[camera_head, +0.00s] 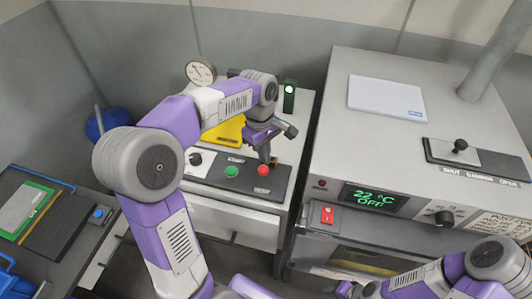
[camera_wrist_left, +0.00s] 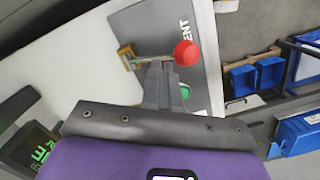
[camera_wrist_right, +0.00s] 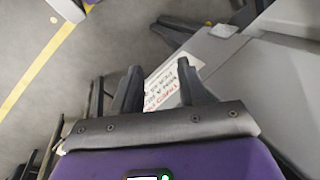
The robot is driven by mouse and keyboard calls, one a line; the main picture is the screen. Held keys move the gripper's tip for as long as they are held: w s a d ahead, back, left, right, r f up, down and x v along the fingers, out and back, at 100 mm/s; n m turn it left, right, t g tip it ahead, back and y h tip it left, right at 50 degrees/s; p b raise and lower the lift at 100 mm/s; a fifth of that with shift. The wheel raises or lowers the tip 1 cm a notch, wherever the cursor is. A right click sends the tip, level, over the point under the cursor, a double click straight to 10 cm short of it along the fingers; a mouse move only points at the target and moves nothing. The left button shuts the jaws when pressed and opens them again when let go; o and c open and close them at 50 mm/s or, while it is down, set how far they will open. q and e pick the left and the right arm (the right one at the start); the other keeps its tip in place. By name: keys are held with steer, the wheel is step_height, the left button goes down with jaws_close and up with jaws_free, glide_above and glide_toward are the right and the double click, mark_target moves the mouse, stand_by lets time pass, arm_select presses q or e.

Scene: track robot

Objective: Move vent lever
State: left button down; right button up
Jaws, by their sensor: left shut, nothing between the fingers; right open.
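The vent lever has a red ball knob (camera_head: 263,170) on a dark control panel (camera_head: 213,180) on the left cabinet. In the left wrist view the red knob (camera_wrist_left: 187,53) partly covers the printed word VENT. A small yellow bracket (camera_wrist_left: 126,57) is on the other side of the fingertips. My left gripper (camera_head: 264,152) is over the panel, right by the red knob. It is shut and empty in the left wrist view (camera_wrist_left: 155,68). I cannot tell whether it touches the lever. My right gripper (camera_wrist_right: 163,85) is open and empty, above the floor near a printed label.
A green button (camera_head: 231,171) is left of the red knob. A gauge (camera_head: 200,72) and a green-lit box (camera_head: 289,96) stand behind. The oven (camera_head: 343,111) at right has a black damper knob (camera_head: 460,146) and red switch (camera_head: 327,215). A bench with a tablet stands far left.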

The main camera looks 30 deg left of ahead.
arm_select(q)
steer(key=a+p, duration=0.1)
steer(key=a+r+p, duration=0.1)
steer(key=shift+w+a+r, duration=0.2)
steer(key=shift+a, duration=0.15)
step_height(320, 180, up, 8)
steer(key=p, duration=0.1)
steer(key=shift+a+f, duration=0.2)
steer(key=shift+a, duration=0.15)
